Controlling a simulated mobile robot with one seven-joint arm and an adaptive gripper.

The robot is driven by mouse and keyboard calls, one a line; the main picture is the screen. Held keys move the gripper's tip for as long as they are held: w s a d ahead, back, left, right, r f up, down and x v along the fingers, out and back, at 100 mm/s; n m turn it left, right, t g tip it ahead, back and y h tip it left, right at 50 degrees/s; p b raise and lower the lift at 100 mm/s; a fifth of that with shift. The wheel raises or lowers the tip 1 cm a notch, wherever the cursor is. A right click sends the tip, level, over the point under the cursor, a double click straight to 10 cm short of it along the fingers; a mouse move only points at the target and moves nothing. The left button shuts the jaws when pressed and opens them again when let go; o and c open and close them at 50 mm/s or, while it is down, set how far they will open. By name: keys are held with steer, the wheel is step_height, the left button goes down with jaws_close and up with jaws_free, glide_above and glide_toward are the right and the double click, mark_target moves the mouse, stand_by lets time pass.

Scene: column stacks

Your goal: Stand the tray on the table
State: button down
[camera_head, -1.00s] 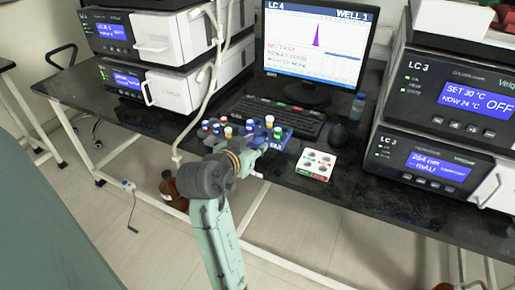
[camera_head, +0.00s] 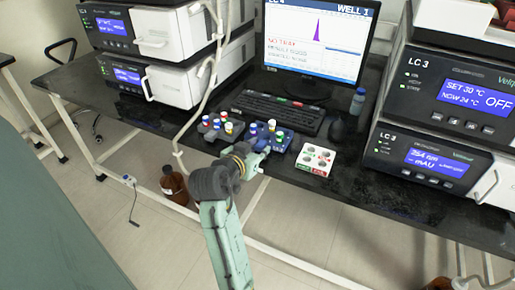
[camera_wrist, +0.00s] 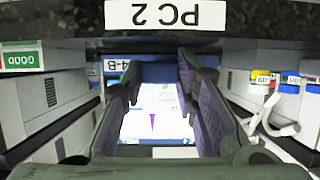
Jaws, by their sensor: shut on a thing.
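The tray (camera_head: 284,147) is a small blue rack holding several capped vials. In the head view it is at the front of the black table (camera_head: 350,190), between a darker vial rack and a white block. My gripper (camera_head: 259,147) is shut on the near side of the tray. I cannot tell whether the tray's underside touches the table. In the wrist view, turned upside down, the gripper's dark fingers (camera_wrist: 165,85) flank a blue part that looks like the tray (camera_wrist: 165,72). The fingers hide much of it.
The keyboard (camera_head: 275,111) and monitor (camera_head: 315,40) are behind. Instruments (camera_head: 435,110) stand at right. The front right tabletop is clear.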

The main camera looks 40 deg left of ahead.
steer(key=shift+f, duration=0.25)
steer(key=c, duration=1.3)
jaws_free()
steer(key=shift+f, duration=0.15)
